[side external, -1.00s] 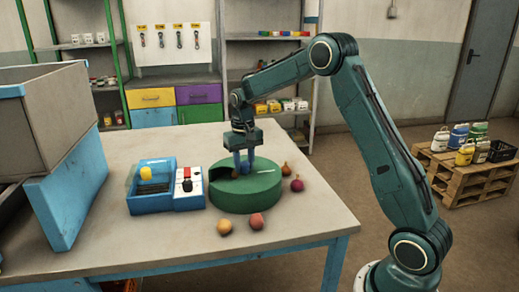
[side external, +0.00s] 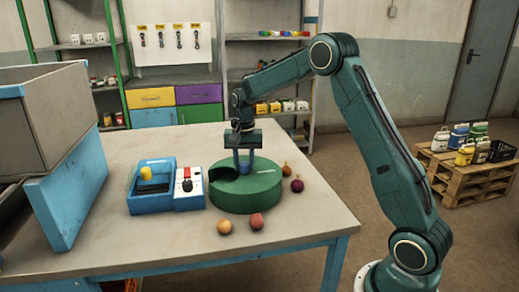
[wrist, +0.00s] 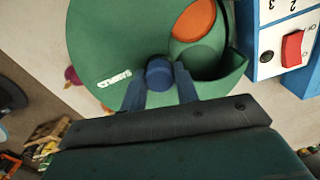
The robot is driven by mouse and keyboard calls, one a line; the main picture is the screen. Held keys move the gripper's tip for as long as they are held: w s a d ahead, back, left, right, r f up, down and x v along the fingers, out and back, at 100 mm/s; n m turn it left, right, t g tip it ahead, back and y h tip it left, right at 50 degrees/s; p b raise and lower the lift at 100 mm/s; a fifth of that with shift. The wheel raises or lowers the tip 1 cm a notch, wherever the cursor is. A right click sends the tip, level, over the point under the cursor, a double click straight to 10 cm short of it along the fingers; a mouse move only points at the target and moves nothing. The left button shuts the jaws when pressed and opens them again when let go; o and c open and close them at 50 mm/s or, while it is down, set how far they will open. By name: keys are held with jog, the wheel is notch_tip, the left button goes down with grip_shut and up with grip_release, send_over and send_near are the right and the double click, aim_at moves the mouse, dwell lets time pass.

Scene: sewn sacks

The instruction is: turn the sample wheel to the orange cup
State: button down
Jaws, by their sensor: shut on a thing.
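The sample wheel is a round green drum (side external: 250,198) on the table; its green top also fills the upper wrist view (wrist: 105,35). A cut-out in the top shows an orange cup (wrist: 195,20) in the wrist view, with a dark green recess beside it. A blue knob (wrist: 159,72) stands at the drum's middle. My gripper (side external: 244,168) reaches down from above, its two blue fingers shut on the knob from both sides. The inside of the cut-out is dark in the side view.
A blue tray with a white control box (side external: 188,189) carrying a red switch stands close left of the drum. Several small round fruits, such as a red one (side external: 257,221), lie in front and to the right. A large grey bin (side external: 60,110) stands at far left.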

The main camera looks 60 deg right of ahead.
jog(key=shift+r+m, duration=0.1)
jog(key=shift+m, duration=2.3)
jog(key=c, duration=1.1)
grip_release()
jog(key=shift+o, duration=0.2)
notch_tip(320, 180, up, 14)
